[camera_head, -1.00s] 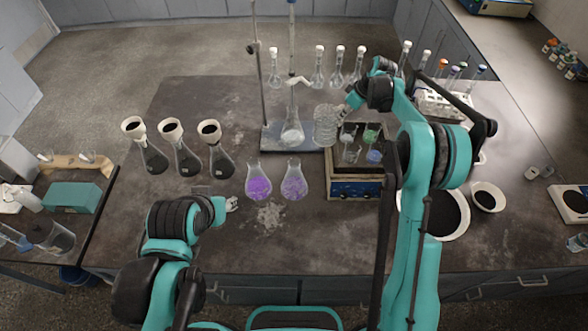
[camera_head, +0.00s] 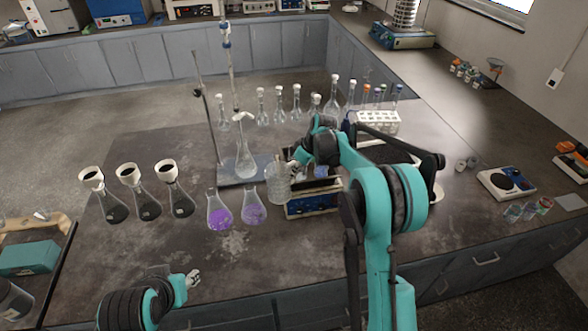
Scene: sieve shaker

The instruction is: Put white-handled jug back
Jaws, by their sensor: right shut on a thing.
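The clear glass jug (camera_head: 279,184) is in the camera_head view, in the middle of the workbench, just left of the blue shaker box. It looks upright. My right gripper (camera_head: 293,166) reaches in from the right and is shut on it at its right side. The handle is hidden by the gripper, and I cannot tell whether the jug's base touches the bench. My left gripper (camera_head: 193,279) is near the bench's front edge at lower left, away from the jug. Its fingers are too small to tell open from shut.
Two purple-filled flasks (camera_head: 220,213) stand left of the jug. A retort stand (camera_head: 208,120) with a flask is behind it. The blue box (camera_head: 312,207) is close on the right. Several dark funnel-topped flasks (camera_head: 145,204) stand left. The front bench middle is clear.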

